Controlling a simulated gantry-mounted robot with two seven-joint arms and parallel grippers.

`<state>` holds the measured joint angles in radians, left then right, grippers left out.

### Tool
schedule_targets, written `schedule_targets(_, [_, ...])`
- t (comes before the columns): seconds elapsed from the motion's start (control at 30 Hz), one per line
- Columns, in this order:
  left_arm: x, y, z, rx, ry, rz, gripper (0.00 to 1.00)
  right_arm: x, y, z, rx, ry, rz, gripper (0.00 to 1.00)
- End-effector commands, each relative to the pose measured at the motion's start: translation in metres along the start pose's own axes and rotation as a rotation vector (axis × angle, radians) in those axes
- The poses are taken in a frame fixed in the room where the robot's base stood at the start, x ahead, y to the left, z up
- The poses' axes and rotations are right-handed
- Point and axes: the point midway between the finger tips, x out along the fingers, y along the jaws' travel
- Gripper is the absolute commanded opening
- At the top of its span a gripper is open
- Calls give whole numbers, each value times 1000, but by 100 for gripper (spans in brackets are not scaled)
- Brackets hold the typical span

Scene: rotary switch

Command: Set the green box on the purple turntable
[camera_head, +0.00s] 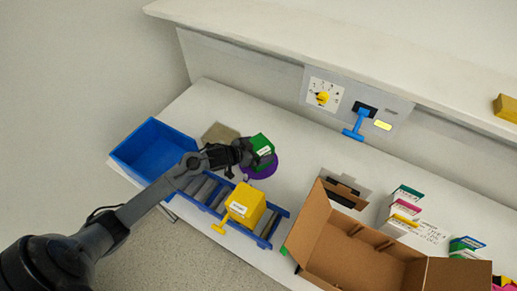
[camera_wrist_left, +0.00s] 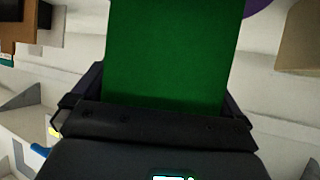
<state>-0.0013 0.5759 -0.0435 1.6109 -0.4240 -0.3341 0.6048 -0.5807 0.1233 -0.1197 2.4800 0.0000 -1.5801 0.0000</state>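The green box (camera_head: 262,144) is between the fingers of my left gripper (camera_head: 250,153), which is shut on it. In the left wrist view the green box (camera_wrist_left: 165,55) fills the upper middle, with a dark finger at each side. The purple turntable (camera_head: 262,169) lies on the table just below the box in the head view, partly covered by the gripper and box. A bit of the turntable (camera_wrist_left: 257,7) shows at the top of the wrist view. I cannot tell whether the box touches it. My right gripper is not in view.
A blue bin (camera_head: 150,150) and a brown pad (camera_head: 220,133) are to the left. A blue roller conveyor (camera_head: 272,223) carries a yellow box (camera_head: 247,203) in front. An open cardboard box (camera_head: 345,243) stands right. A panel with a yellow knob (camera_head: 322,97) is behind.

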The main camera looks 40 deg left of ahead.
Motion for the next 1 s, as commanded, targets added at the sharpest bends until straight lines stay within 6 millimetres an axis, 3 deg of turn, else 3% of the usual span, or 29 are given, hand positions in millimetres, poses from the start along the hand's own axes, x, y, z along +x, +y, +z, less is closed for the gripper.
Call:
schedule_targets(0.27, [-8, 0, -3, 1, -1, 0, 100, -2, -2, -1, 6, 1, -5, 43])
schedule_targets(0.8, [-95, 1, -3, 1, -2, 1, 100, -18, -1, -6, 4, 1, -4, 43])
schedule_targets(1.0, [-115, 0, -2, 0, -1, 1, 100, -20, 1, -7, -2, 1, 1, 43])
